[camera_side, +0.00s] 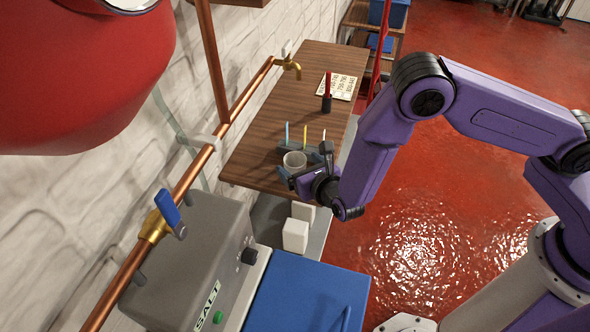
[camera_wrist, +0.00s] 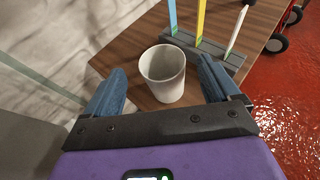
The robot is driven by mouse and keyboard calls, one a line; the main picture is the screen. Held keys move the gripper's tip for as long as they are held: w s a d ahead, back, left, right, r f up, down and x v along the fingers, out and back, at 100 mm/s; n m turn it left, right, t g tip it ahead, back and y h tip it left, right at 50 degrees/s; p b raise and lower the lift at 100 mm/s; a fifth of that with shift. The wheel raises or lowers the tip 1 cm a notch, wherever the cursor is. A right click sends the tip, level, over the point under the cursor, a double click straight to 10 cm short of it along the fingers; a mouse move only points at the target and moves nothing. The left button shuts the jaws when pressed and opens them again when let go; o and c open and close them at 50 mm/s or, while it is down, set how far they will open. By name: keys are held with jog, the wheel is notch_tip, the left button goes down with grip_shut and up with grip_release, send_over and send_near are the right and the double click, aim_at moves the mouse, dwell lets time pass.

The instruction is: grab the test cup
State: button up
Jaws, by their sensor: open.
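The test cup (camera_wrist: 163,77) is a pale grey-white, open-topped cup. It stands upright near the end of the wooden table. In the wrist view my gripper (camera_wrist: 158,85) is open, with one blue finger on each side of the cup and a visible gap to each. The cup looks empty inside. In the side view the cup (camera_side: 294,162) shows at the near end of the table, and my gripper (camera_side: 288,165) reaches it from the right and near side. The side view is too small to tell whether the fingers touch the cup.
A grey holder (camera_wrist: 215,55) with blue, yellow and white strips stands just behind the cup. A card (camera_side: 342,86) and a dark bottle with a red top (camera_side: 327,98) are farther along the table (camera_side: 270,122). White blocks (camera_side: 296,235) sit below the near edge. A brick wall is at left.

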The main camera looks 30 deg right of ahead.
aim_at(291, 157)
jog(key=shift+x, duration=2.9)
jog(key=shift+d, duration=0.15)
jog(key=c, duration=1.1)
